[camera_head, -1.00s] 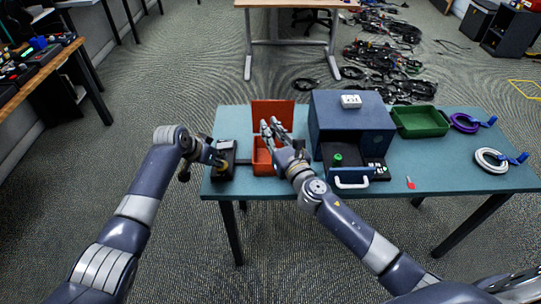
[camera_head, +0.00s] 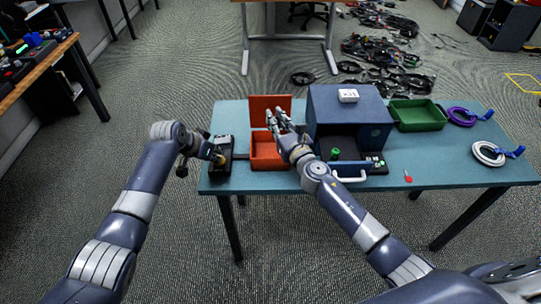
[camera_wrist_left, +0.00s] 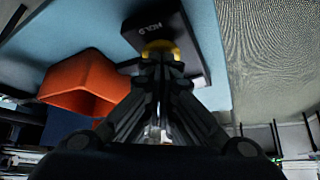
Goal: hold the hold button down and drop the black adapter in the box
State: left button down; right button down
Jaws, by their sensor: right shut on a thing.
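The hold button is a yellow knob (camera_wrist_left: 160,47) on a black unit marked HOLD (camera_wrist_left: 158,22). The unit stands at the table's left end in the head view (camera_head: 222,170). My left gripper (camera_wrist_left: 160,62) is shut, its fingertips against the yellow knob. The orange box (camera_head: 268,165) is open, its lid upright at the back; the inside I see looks empty. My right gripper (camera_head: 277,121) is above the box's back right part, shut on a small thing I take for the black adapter. The fingers mostly hide it.
A blue cabinet (camera_head: 350,104) with a white handle (camera_head: 348,178) in front stands right of the box, close to my right arm. The table's front right is mostly clear.

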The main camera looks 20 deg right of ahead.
jog(key=shift+f, duration=0.3)
pick_arm(q)
jog(key=shift+f, duration=0.1)
pick_arm(e)
jog(key=c, duration=1.5)
grip_release()
jog(key=shift+o, duration=0.2)
jog(key=s+d, duration=0.1)
jog(key=s, duration=1.1)
jog(key=shift+d, duration=0.2)
jog(key=shift+r, duration=0.15)
notch_tip(320, 180, up, 12)
